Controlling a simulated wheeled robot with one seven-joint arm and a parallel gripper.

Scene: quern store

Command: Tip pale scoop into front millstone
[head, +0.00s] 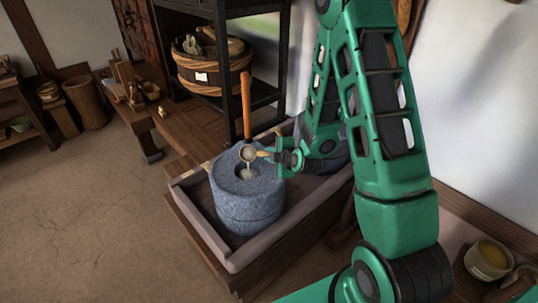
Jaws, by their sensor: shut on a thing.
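The front millstone (250,207) is a grey-blue round stone with an upright orange handle (246,105) and a hollow in its top. It stands in a wooden trough. My gripper (272,157) is shut on the handle of the pale scoop (248,154). The scoop's bowl is tipped above the hollow, and pale stuff (248,174) shows below it and in the hollow. Part of another grey stone (336,162) shows behind my arm; most of it is hidden.
The trough's pale rim (205,226) surrounds the stone. A dark shelf post (224,70) rises close behind, with a wooden tub (207,70) on the shelf. A bowl of yellow stuff (489,259) stands at the lower right. The floor (90,220) at left is clear.

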